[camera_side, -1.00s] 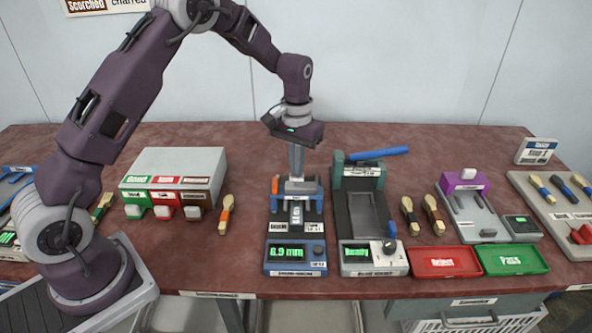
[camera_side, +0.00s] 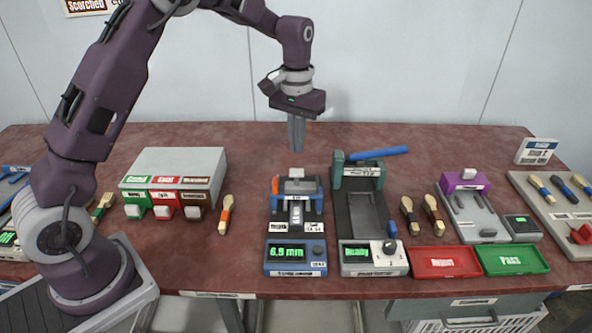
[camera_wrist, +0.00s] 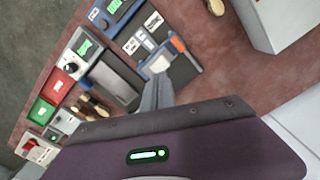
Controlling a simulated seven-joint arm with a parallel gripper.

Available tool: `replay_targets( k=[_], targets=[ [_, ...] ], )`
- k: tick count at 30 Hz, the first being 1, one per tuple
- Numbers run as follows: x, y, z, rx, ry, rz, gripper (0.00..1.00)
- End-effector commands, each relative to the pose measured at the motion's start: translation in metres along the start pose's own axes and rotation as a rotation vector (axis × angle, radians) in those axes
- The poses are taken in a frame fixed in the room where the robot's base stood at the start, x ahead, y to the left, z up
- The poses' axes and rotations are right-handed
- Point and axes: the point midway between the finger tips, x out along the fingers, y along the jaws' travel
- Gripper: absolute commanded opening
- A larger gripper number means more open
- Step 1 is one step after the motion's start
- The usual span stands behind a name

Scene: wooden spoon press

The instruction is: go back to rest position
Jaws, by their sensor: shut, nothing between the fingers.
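My gripper (camera_side: 297,150) hangs in the air above the back of the blue measuring device, pointing down. Its fingers are shut and empty. The wrist view also shows my gripper (camera_wrist: 153,108) with the fingers together. The blue device (camera_side: 297,205) stands below it, apart from the fingers, with an orange part at its back left. Its display box (camera_side: 295,257) in front reads 6.9 mm in green. The device also shows in the wrist view (camera_wrist: 158,64).
To the right stands a press (camera_side: 361,212) with a blue lever (camera_side: 378,153) and a display box (camera_side: 373,258). A red Reject tray (camera_side: 445,262) and a green Pass tray (camera_side: 512,259) lie further right. Air around my gripper is clear.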

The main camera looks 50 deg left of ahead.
Motion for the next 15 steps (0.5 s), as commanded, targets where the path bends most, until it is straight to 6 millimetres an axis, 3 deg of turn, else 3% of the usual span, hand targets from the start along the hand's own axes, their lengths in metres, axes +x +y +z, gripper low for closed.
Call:
replay_targets(
  k=[4, 7, 9, 12, 15],
  targets=[
    [-0.010, 0.001, 0.004, 0.003, 0.012, 0.005, 0.00],
    [-0.054, 0.003, 0.032, 0.023, 0.067, 0.026, 0.00],
    [-0.095, 0.004, 0.070, 0.053, 0.127, 0.046, 0.00],
    [-0.138, 0.002, 0.136, 0.104, 0.219, 0.069, 0.00],
    [-0.158, -0.004, 0.204, 0.158, 0.312, 0.079, 0.00]
  ],
)
